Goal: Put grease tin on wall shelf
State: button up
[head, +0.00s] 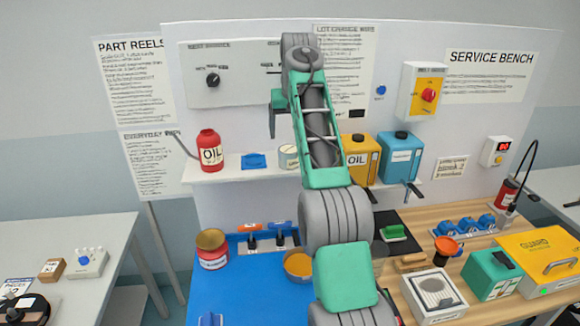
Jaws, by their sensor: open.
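A round pale tin (288,157) stands on the white wall shelf (225,175), partly hidden behind my arm; I cannot read its label. A red tin with a brown lid (212,252) stands on the blue mat at the left of the bench, and its label is too small to read. An open tin with orange contents (298,264) stands right of it. I cannot tell by label which is the grease tin. My gripper (273,130) is partly hidden behind my arm, in front of the back panel and above the shelf. It is open, with nothing visible in it.
On the shelf are a red oil bottle (211,152), a blue item (253,161), a yellow oil can (359,157) and a blue can (398,156). The bench right of the mat is crowded with boxes. The blue mat (235,297) has free room in front.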

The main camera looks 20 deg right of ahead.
jog(key=s+a+n, duration=0.1)
jog(key=s+a, duration=0.3)
jog(key=s, duration=0.4)
jog(key=s+a, duration=0.5)
jog(key=s, duration=0.3)
jog(key=s+a+f, duration=0.2)
jog(key=s+f, duration=0.6)
jog(key=s, duration=0.1)
jog(key=s+a+f+n+y, duration=0.1)
jog(key=s+a+f, duration=0.1)
jog(key=s+f, duration=0.7)
jog(key=shift+s+a+t, duration=0.25)
jog(key=shift+t, duration=0.15)
